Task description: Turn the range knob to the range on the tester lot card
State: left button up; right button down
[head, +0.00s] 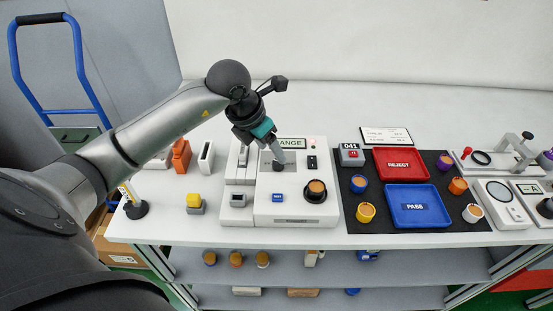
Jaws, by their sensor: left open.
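The white tester box (262,216) stands left of the middle of the table, with a RANGE label (294,143) at its back. My left gripper (277,152) reaches down over the box just in front of that label. It is open. A dark round part (279,166), likely the range knob, shows right below the fingers; I cannot tell whether they touch it. Its pointer and scale are too small or hidden to read. A white card (387,136) with small print lies at the back; its text is unreadable, and I cannot tell if it is the lot card. My right gripper is out of view.
A brown-topped part (316,188) sits in a black ring on the box. To the right, a black mat (362,222) bears a red REJECT tray (401,152), a blue PASS tray (446,216) and several coloured parts. Orange and white holders (181,156) stand left of the box.

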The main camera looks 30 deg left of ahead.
aim_at(276, 163)
pick_arm(q)
jog(key=x, duration=0.5)
jog(key=shift+w+d+f, duration=0.1)
jog(key=shift+f, duration=0.1)
grip_shut()
dwell(0.3)
